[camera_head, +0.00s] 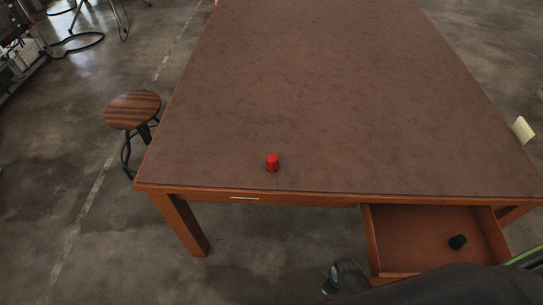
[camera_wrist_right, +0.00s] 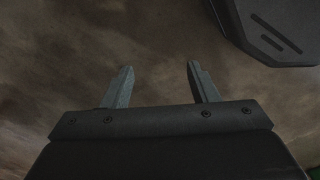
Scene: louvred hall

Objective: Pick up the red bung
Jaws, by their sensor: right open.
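The red bung (camera_head: 272,163) stands on the brown tabletop (camera_head: 320,90), close to its front edge and left of the middle. Nothing touches it. My right gripper (camera_wrist_right: 160,68) is open in the right wrist view, with only blurred floor between and beyond its fingers. In the head view it shows low at the bottom (camera_head: 333,281), below and in front of the table edge, well apart from the bung. The bung does not show in the right wrist view. My left gripper is in neither view.
A closed drawer front lies below the red bung. A round wooden stool (camera_head: 133,109) stands left of the table. The rest of the tabletop is clear.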

